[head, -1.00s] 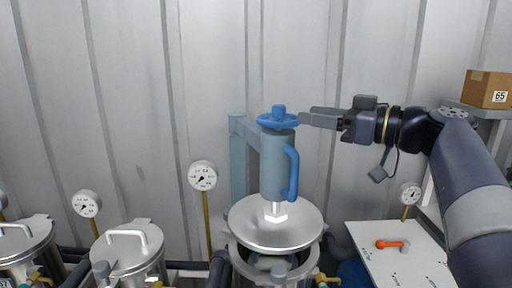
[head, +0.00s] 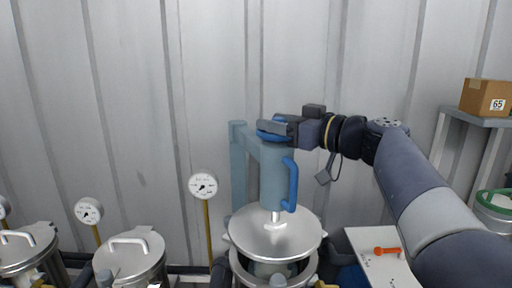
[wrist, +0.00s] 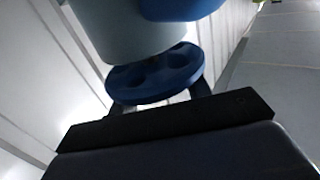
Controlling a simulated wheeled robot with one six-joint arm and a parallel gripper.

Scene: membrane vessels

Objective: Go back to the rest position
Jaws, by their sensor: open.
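My gripper (head: 270,129) is at the blue handwheel (head: 265,138) on top of the grey-blue lifting column (head: 273,175). In the wrist view the handwheel (wrist: 155,75) lies between my two open fingers (wrist: 158,98). I cannot tell whether either finger touches it. The column has a blue side handle (head: 291,185) and stands over a round steel lid (head: 270,235). The lid is above an open steel vessel (head: 268,270), with a gap between them. My arm reaches in from the right.
Lidded steel vessels (head: 130,260) and a pressure gauge (head: 203,186) stand at the left. A white board (head: 375,265) with an orange-handled tool (head: 387,250) is at the right. A cardboard box (head: 485,98) sits on a shelf. A corrugated wall stands behind.

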